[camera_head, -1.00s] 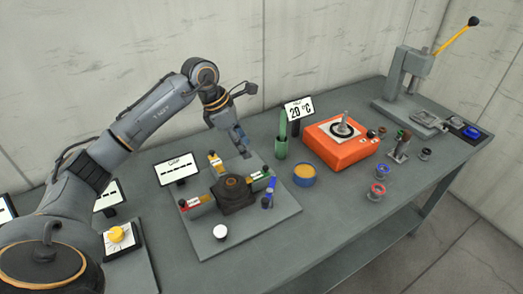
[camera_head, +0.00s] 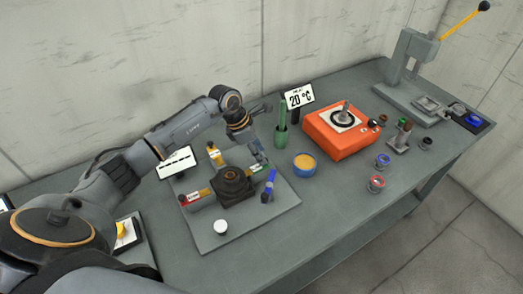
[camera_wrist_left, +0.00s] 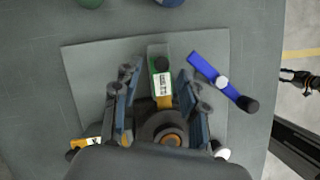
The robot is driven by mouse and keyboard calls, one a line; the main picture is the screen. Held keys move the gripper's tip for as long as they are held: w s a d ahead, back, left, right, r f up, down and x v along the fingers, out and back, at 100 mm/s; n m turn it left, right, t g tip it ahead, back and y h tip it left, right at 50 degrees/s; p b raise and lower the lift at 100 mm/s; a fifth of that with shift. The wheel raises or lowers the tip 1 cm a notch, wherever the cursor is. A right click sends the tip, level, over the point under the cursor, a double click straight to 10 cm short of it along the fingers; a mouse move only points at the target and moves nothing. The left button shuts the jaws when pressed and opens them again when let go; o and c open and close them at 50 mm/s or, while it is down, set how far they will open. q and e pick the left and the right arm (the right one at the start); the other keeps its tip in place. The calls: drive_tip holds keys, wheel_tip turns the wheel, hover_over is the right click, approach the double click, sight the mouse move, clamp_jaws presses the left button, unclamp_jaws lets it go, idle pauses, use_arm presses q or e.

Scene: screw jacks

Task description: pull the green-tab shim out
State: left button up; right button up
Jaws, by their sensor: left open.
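The green-tab shim (camera_wrist_left: 158,62) sticks out from the dark jack block (camera_head: 233,183) on the grey base plate (camera_head: 275,213). My left gripper (camera_wrist_left: 158,75) is open, with one finger on each side of the shim and gaps visible. In the head view, the left gripper (camera_head: 258,158) is just above the green tab (camera_head: 256,170), partly covering it. A dark jointed part at the left wrist view's right edge looks like my right gripper (camera_wrist_left: 297,79); its jaws are unclear.
A blue lever (camera_head: 269,184) stands close beside the green tab. A red-tab shim (camera_head: 197,196), a yellow-tab shim (camera_head: 214,153) and a white knob (camera_head: 220,226) are around the block. A blue tin (camera_head: 304,165) and green cup (camera_head: 281,140) stand beyond the plate.

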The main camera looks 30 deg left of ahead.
use_arm(q)
drive_tip(key=shift+d+f, duration=0.25)
drive_tip(key=shift+f, duration=0.1)
drive_tip(key=shift+d+f, duration=0.1)
drive_tip(key=shift+f, duration=0.15)
drive_tip(key=shift+w+f, duration=0.1)
drive_tip(key=shift+f, duration=0.1)
use_arm(e)
drive_tip(key=shift+w+a+r, duration=0.2)
drive_tip(key=shift+w+a, duration=0.05)
drive_tip(key=shift+a, duration=0.15)
drive_tip(key=shift+w+a+r, duration=0.15)
drive_tip(key=shift+w+a, duration=0.05)
drive_tip(key=shift+a, duration=0.2)
drive_tip(key=shift+s, duration=0.1)
use_arm(q)
clamp_jaws()
use_arm(e)
drive_tip(key=shift+s+d, duration=0.2)
drive_tip(key=shift+d, duration=0.3)
